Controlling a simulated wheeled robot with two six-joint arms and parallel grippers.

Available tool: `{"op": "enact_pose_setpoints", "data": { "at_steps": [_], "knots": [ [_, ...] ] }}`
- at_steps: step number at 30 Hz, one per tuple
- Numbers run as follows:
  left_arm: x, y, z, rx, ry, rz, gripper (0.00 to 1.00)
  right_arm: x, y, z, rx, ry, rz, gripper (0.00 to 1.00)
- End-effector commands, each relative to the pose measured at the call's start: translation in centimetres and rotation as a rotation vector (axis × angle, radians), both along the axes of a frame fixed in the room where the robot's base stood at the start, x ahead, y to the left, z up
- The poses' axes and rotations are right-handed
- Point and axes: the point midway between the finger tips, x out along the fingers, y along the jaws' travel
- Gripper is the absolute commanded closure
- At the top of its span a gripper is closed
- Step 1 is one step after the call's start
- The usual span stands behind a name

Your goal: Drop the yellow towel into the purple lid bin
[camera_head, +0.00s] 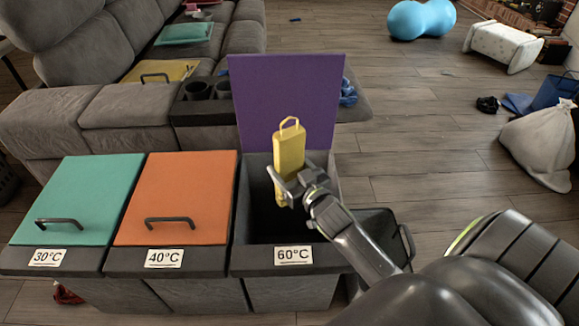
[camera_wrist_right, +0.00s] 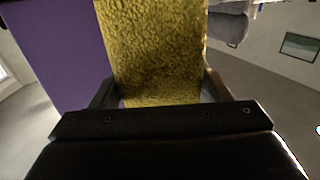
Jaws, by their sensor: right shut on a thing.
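The yellow towel (camera_head: 288,150) is a narrow folded piece with a loop at its top. My right gripper (camera_head: 287,187) is shut on it and holds it upright over the open bin. The towel also fills the middle of the right wrist view (camera_wrist_right: 155,50). The purple lid (camera_head: 290,95) stands raised at the back of the bin marked 60°C (camera_head: 291,290), whose dark inside shows below the towel. The lid also shows at the left of the right wrist view (camera_wrist_right: 62,55). My left gripper is out of view.
Left of the open bin are two closed bins, one with an orange lid (camera_head: 178,190) and one with a teal lid (camera_head: 85,195). A dark basket (camera_head: 385,235) stands to its right. A grey sofa (camera_head: 110,105) is behind the bins. Open wooden floor (camera_head: 425,130) lies to the right.

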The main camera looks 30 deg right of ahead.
Motion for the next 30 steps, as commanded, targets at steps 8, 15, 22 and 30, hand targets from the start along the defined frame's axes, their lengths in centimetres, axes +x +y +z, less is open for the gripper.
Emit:
{"op": "enact_pose_setpoints", "data": {
  "at_steps": [8,15,22,30],
  "knots": [
    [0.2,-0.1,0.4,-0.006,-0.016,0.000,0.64,0.0,0.0,-0.2,0.000,-0.002,0.001,0.57],
    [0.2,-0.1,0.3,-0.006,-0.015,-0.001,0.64,0.0,0.0,-0.3,0.001,-0.001,0.000,0.11],
    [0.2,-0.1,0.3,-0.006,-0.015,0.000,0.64,0.0,0.0,-0.3,0.001,0.000,0.000,0.05],
    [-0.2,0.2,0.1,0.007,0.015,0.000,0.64,0.0,0.0,1.6,0.001,-0.001,0.000,0.05]
  ]
}}
